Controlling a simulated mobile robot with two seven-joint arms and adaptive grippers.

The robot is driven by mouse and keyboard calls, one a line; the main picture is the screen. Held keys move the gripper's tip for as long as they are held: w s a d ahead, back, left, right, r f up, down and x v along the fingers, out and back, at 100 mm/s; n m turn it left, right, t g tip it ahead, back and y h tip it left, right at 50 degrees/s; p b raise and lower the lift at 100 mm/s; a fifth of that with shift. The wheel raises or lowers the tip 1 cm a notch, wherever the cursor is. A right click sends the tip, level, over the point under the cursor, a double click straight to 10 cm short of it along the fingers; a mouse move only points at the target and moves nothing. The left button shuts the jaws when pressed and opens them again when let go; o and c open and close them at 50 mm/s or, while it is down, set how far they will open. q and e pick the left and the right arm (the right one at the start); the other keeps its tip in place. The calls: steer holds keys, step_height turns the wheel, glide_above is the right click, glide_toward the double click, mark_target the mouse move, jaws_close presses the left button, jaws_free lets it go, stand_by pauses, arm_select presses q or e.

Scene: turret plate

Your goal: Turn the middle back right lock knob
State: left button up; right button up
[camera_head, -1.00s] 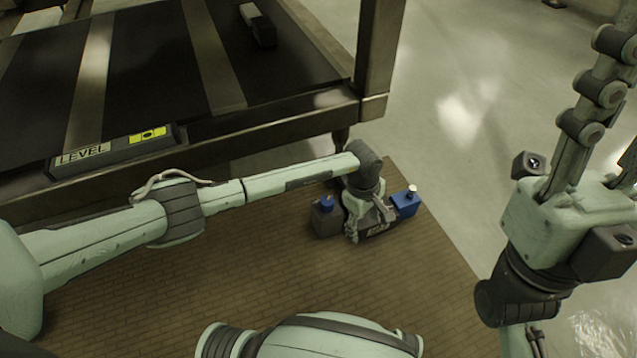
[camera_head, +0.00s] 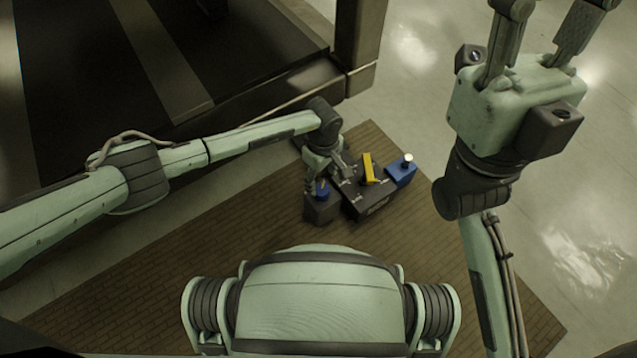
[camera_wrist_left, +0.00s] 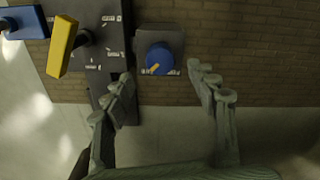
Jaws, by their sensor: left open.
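A round blue knob (camera_wrist_left: 158,58) with a yellow mark sits on a grey block at the side of the dark turret plate (camera_wrist_left: 104,50). In the head view the same blue knob (camera_head: 322,188) is partly covered by my left gripper (camera_head: 328,178). In the wrist view my left gripper (camera_wrist_left: 168,95) is open and empty, its fingers spread to either side of the knob's line and apart from the knob. A yellow handle (camera_head: 368,168) stands on the plate. My right gripper (camera_head: 545,35) is raised at the upper right, fingers spread, tips out of frame.
A blue block (camera_head: 400,173) with a silver-topped knob is at the plate's far side. The brown brick-patterned mat (camera_head: 240,235) around the fixture is mostly clear. A large dark table (camera_head: 240,60) with a corner post stands behind my left arm.

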mark_target(322, 190)
arm_select(q)
step_height(322, 190, down, 6)
steer(key=shift+f+b, duration=0.15)
steer(key=shift+b, duration=0.85)
steer(key=shift+c, duration=0.2)
steer(key=c, duration=1.1)
steer(key=o, duration=1.1)
steer(key=shift+o, duration=0.2)
step_height(322, 190, up, 12)
